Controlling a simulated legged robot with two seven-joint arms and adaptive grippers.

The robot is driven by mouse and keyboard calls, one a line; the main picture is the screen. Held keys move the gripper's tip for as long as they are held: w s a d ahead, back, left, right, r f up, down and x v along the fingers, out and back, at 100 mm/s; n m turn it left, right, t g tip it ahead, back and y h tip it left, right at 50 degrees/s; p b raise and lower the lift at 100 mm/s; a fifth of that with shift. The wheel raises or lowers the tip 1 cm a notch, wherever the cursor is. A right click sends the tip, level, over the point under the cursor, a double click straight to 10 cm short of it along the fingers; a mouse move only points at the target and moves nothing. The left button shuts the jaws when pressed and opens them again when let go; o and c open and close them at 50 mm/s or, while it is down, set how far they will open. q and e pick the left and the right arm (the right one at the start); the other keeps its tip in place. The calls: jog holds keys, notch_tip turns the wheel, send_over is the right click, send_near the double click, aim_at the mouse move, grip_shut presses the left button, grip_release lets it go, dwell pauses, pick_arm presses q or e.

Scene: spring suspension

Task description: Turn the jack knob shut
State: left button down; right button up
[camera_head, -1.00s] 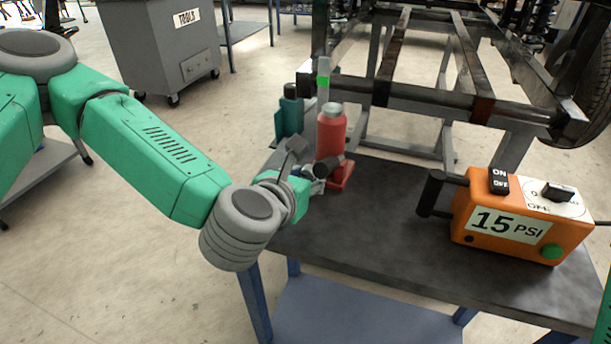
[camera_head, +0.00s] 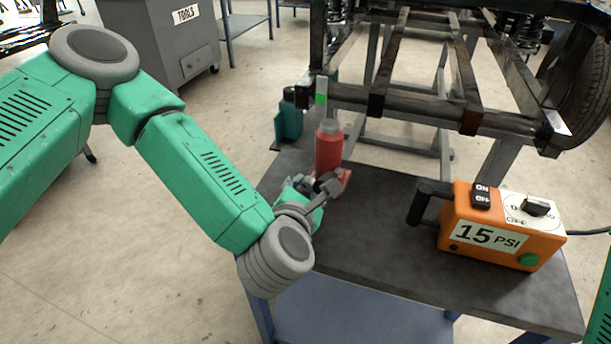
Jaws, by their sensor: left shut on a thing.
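A red bottle jack (camera_head: 329,147) with a grey top stands upright at the far left part of the dark table. Its knob is hidden behind my left gripper, low on the jack's near side. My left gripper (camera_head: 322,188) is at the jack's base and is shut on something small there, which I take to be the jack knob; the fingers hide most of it. My right gripper is out of view; only a sliver of green shows at the right edge.
An orange box (camera_head: 500,226) marked 15 PSI, with a black handle, stands on the right of the dark table (camera_head: 390,240). A black metal frame (camera_head: 430,115) rises behind. A teal bottle (camera_head: 289,118) is behind the jack. The table's front middle is clear.

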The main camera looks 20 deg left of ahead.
pick_arm(q)
jog(key=m+y+p, duration=0.2)
jog(key=m+p, duration=0.1)
jog(key=shift+d+r+t+p, duration=0.1)
jog(key=shift+d+t+p, duration=0.1)
jog(key=shift+t+p, duration=0.15)
jog(key=m+t+y+p, duration=0.1)
jog(key=m+p, duration=0.2)
jog(key=p, duration=0.1)
jog(key=shift+s, duration=0.1)
jog(key=shift+f+m+y+p, duration=0.3)
jog(key=shift+m+p, duration=0.3)
jog(key=shift+p, duration=0.25)
jog(key=c, duration=1.3)
grip_release()
jog(key=shift+f, duration=0.1)
